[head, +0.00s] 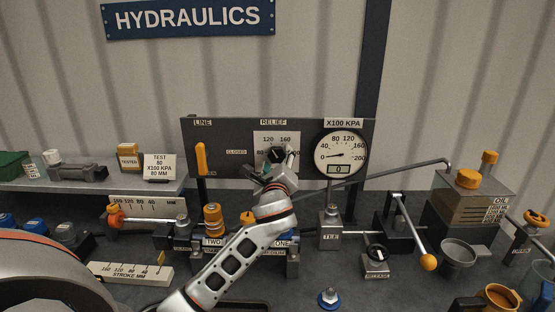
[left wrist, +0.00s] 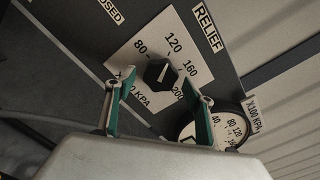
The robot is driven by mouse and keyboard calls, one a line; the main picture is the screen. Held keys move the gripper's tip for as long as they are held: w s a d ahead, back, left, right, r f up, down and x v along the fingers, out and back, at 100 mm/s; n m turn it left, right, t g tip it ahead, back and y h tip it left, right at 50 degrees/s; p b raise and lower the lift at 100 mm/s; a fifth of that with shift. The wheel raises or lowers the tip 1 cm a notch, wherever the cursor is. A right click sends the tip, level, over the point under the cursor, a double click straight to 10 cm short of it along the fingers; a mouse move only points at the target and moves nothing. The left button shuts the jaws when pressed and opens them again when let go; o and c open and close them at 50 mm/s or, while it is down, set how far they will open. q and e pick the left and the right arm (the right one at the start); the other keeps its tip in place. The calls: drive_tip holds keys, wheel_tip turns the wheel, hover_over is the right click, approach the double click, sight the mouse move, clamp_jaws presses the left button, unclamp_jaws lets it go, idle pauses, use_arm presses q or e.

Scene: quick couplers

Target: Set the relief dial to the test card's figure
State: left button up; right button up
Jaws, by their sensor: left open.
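The test card (head: 160,167) on the left shelf reads TEST 80 X100 KPA 80 MM. The relief dial has a black six-sided knob (left wrist: 160,74) on a white scale plate (head: 268,137) marked 80, 120, 160 and 200. A short pale mark on the knob slants up toward the 120 side in the left wrist view; its exact figure is unclear. My left gripper (head: 276,169) is open in front of the dial. Its fingertips (left wrist: 162,86) stand either side of the knob, with gaps visible. It partly covers the dial in the head view. My right gripper is not seen.
The pressure gauge (head: 340,154), right of the dial, has its needle near 0 and a readout of 0. An orange line lever (head: 201,159) stands to the left. An orange-knobbed pump handle (head: 414,235) and an oil tank (head: 470,210) are at right. Couplers crowd the bench below.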

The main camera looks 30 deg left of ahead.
use_arm(q)
drive_tip(key=shift+w+a, duration=0.15)
drive_tip(key=shift+w, duration=0.05)
drive_tip(key=shift+c, duration=0.3)
drive_tip(key=c, duration=1)
drive_tip(key=shift+n, duration=0.3)
drive_tip(key=n, duration=0.5)
drive_tip(key=shift+n, duration=0.3)
drive_tip(key=n, duration=0.5)
drive_tip(key=shift+r+n, duration=0.15)
drive_tip(key=shift+n, duration=0.15)
